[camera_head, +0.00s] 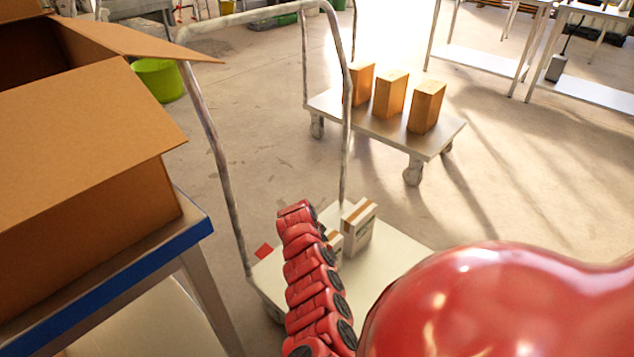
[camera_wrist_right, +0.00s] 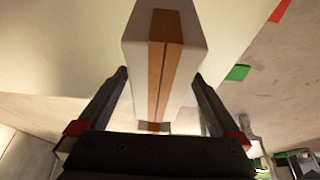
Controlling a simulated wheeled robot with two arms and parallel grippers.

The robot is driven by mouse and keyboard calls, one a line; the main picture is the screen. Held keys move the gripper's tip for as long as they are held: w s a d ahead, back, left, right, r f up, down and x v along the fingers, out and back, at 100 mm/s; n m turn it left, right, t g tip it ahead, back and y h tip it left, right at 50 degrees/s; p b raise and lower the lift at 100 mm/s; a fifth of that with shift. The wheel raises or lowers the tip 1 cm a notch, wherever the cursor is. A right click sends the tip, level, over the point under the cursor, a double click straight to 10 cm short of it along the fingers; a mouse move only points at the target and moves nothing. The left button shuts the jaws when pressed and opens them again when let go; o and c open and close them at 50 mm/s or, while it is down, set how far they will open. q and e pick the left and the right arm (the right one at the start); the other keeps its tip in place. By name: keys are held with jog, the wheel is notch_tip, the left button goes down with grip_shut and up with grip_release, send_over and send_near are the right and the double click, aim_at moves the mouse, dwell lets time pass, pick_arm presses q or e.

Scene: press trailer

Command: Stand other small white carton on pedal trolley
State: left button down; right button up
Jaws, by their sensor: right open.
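The pedal trolley (camera_head: 395,245) is a pale flat platform with a tall worn metal handle frame, low in the head view. A small white carton with brown tape (camera_head: 360,228) stands on it. A second small white carton (camera_head: 335,243) shows beside it, partly hidden by my red arm. In the right wrist view a white carton with a brown tape strip (camera_wrist_right: 137,35) extends between the spread fingers of my right gripper (camera_wrist_right: 158,80). The gripper is open, with gaps beside the carton's lower part. Its fingers are hidden in the head view. My left gripper is not in view.
A blue-edged table (camera_head: 190,231) with a large open cardboard box (camera_head: 80,150) stands at left. Behind, another trolley (camera_head: 440,143) carries three brown boxes (camera_head: 390,95). Open floor lies at right.

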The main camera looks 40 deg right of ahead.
jog(key=p+v, duration=0.1)
jog(key=v, duration=0.3)
jog(key=p+v, duration=0.1)
jog(key=v, duration=0.2)
jog(key=shift+r, duration=0.45)
jog(key=shift+a+r+p, duration=0.35)
jog(key=shift+a+r, duration=0.05)
jog(key=shift+r, duration=0.15)
jog(key=shift+s, duration=0.1)
